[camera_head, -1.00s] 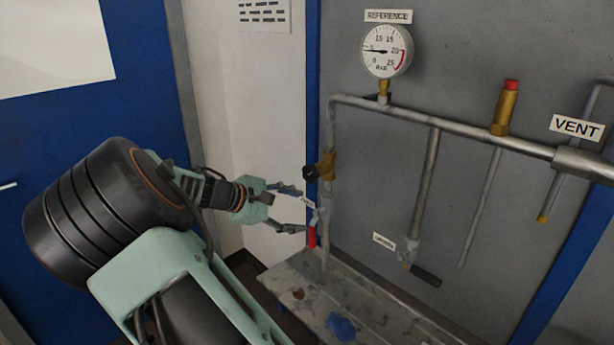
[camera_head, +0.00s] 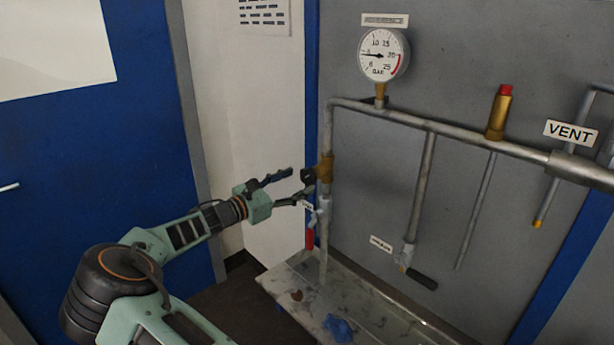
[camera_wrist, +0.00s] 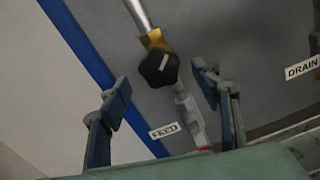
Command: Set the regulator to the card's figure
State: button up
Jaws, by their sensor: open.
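The regulator is a brass body (camera_head: 326,167) with a black knob (camera_head: 308,175) on the vertical pipe at the panel's left. In the wrist view the black knob (camera_wrist: 159,67) with a pale mark lies ahead, between and beyond the fingertips. My gripper (camera_head: 291,186) is open and empty, just left of the knob; it also shows in the wrist view (camera_wrist: 160,80). I cannot tell whether a finger touches the knob. The round gauge (camera_head: 383,55) labelled REFERENCE has its needle pointing left, near 5. A printed sheet (camera_head: 263,14) hangs on the wall; its text is unreadable.
A red-handled valve (camera_head: 310,238) with a FEED tag (camera_wrist: 164,130) sits below the regulator. A black-handled valve (camera_head: 421,280), a brass red-capped fitting (camera_head: 501,112) and a VENT sign (camera_head: 571,133) are to the right. A stained tray (camera_head: 300,295) holds a blue rag (camera_head: 338,327).

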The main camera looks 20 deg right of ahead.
aim_at(305, 179)
jog(key=shift+p+x, duration=0.3)
jog(key=shift+x, duration=1.9)
jog(key=shift+c, duration=0.3)
jog(key=c, duration=1.1)
jog(key=shift+f+b, duration=0.1)
jog(key=shift+b, duration=0.35)
